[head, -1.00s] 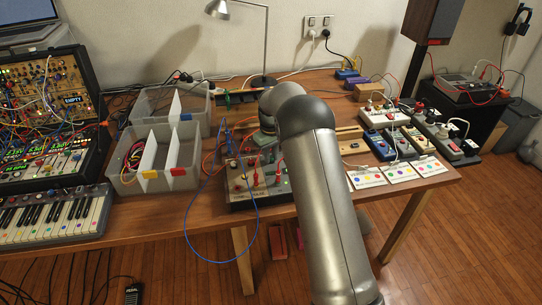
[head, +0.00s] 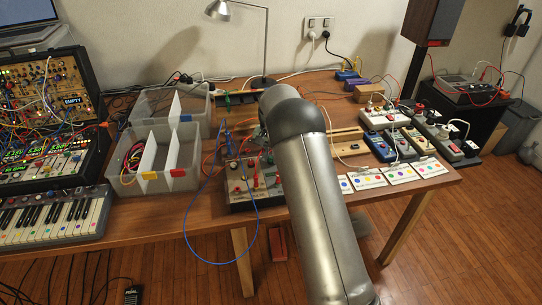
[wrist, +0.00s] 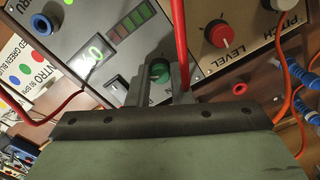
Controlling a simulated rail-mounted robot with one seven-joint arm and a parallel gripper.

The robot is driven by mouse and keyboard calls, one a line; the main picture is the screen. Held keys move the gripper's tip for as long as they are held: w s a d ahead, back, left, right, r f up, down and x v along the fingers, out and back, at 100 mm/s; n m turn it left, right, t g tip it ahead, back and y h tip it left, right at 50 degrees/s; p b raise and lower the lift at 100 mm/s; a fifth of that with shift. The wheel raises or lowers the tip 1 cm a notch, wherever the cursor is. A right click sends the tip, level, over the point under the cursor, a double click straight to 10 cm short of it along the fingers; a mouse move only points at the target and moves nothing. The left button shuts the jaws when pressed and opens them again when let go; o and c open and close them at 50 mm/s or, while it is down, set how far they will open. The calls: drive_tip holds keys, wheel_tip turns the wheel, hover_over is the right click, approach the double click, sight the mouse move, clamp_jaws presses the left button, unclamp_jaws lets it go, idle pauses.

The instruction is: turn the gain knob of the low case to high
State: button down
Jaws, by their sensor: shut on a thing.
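The low case (head: 238,204) lies at the table's front edge in the head view, partly covered by my arm. In the wrist view its grey panel (wrist: 207,68) fills much of the picture. A green knob (wrist: 160,71) sits between the two fingers of my gripper (wrist: 162,76), which is shut on it. The lettering by this knob is mostly hidden by the fingers, so I cannot read its setting. A red knob (wrist: 218,33) marked LEVEL is to the right.
Red leads rise from the case, and one red lead (wrist: 181,40) passes close by my fingers. A blue cable (head: 186,225) loops over the table's front edge. A divided bin (head: 121,181) stands left, and printed cards (head: 400,174) lie right.

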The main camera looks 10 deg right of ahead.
drive_tip(key=shift+r+m, duration=0.1)
drive_tip(key=shift+m, duration=1.4)
drive_tip(key=c, duration=1.3)
unclamp_jaws()
wheel_tip(320, 180, up, 17)
drive_tip(key=shift+r, duration=0.2)
